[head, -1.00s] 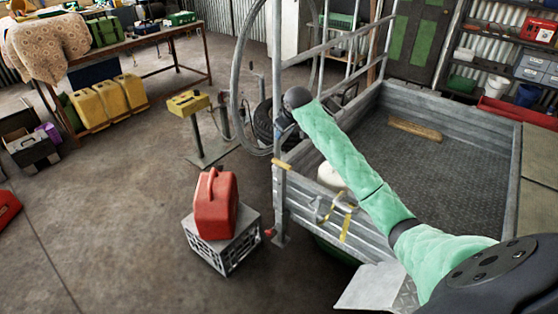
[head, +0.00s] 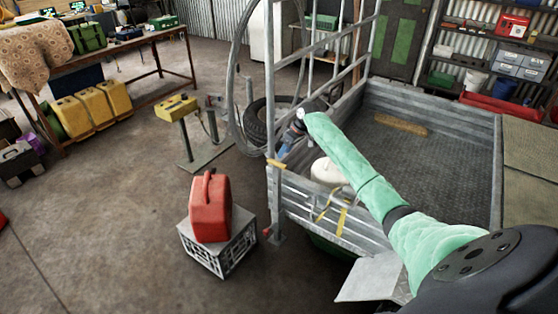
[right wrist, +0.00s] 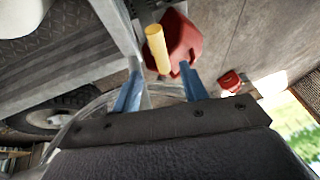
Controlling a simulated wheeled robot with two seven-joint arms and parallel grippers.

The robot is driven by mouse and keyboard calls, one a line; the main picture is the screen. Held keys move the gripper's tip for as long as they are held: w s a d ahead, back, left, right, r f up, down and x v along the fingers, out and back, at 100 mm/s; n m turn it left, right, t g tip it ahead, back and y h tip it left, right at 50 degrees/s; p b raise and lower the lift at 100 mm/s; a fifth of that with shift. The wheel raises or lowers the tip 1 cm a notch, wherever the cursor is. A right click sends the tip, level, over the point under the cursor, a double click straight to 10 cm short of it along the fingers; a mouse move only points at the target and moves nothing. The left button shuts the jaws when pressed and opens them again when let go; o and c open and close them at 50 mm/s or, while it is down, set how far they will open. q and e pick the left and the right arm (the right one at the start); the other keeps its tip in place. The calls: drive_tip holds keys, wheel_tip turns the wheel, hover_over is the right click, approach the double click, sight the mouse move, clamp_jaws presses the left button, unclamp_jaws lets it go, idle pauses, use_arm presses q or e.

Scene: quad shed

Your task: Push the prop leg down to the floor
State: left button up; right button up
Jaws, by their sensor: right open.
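The prop leg (head: 276,205) is a grey upright post at the trailer's near left corner, with a yellow handle (head: 277,163) across its top and a flat foot low near the floor. Whether the foot touches the floor I cannot tell. My right gripper (head: 288,148) is above the handle, close to the rail, fingers pointing down. In the right wrist view, the yellow handle (right wrist: 157,48) shows beyond and between the spread blue fingers of the gripper (right wrist: 159,72), apart from them. The gripper is open and empty. My left gripper is out of view.
The grey trailer (head: 440,150) has a tall ladder-like rack (head: 330,35) right beside my arm. A red fuel can (head: 210,208) stands on a crate (head: 222,250) left of the leg. A yellow box on a stand (head: 176,107) is behind.

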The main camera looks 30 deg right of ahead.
sight(278, 162)
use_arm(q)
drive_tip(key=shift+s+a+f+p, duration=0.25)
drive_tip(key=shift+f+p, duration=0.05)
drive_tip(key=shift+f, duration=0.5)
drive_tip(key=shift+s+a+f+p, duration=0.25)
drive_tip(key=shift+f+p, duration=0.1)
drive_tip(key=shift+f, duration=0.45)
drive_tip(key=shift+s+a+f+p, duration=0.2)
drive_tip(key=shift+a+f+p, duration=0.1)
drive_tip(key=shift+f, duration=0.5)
use_arm(e)
drive_tip(key=shift+x, duration=3.2)
clamp_jaws()
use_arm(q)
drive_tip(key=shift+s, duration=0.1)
